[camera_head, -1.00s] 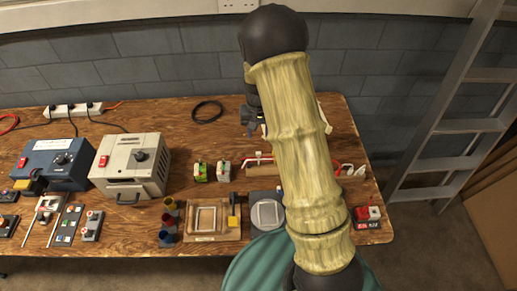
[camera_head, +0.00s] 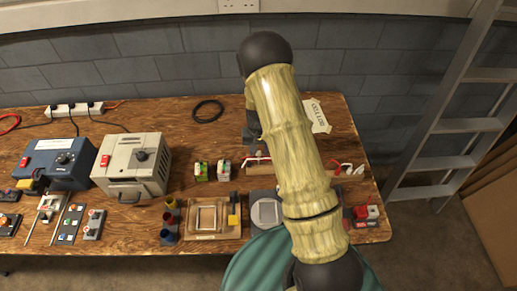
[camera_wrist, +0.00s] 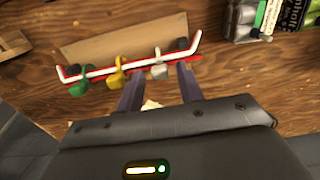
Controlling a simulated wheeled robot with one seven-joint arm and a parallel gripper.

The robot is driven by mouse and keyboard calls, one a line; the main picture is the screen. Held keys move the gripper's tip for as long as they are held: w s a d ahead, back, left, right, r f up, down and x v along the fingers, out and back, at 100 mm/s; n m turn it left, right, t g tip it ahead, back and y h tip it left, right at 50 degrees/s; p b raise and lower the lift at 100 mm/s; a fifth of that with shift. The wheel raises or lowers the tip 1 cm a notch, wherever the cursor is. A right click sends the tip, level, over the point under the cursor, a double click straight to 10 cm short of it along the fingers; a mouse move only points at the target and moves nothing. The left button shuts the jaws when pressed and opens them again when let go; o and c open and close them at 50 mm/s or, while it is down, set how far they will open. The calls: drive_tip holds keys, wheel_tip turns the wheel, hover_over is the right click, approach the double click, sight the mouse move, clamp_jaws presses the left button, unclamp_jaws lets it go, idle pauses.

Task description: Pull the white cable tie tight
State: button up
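The white cable tie (camera_wrist: 159,66) sits around the red and white cable bundle (camera_wrist: 100,72) in the wrist view, at its right part. A yellow tie (camera_wrist: 117,74) and a green tie (camera_wrist: 84,80) are around the bundle to its left. My gripper (camera_wrist: 159,82) is open, with one dark finger on each side of the white tie in the picture. I cannot tell whether either finger touches it. In the head view my arm hides the gripper and the middle of the bundle; the bundle's wooden board (camera_head: 262,168) partly shows.
Two small boxes (camera_head: 223,170) stand left of the bundle. A wooden tray with a frame (camera_head: 212,233) and a grey plate (camera_head: 266,212) lie in front. A red and grey block (camera_head: 366,213) sits near the right edge. A lettered card (camera_head: 317,116) lies behind my arm.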

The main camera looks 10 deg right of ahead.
sight(259, 152)
clamp_jaws()
drive_tip(key=shift+r+p, duration=1.2)
drive_tip(key=shift+r, duration=1.2)
drive_tip(key=shift+o, duration=0.9)
unclamp_jaws()
drive_tip(key=shift+f, duration=0.1)
wheel_tip(259, 152, up, 18)
drive_tip(key=b, duration=0.2)
drive_tip(key=shift+f, duration=0.25)
drive_tip(key=shift+s, duration=0.1)
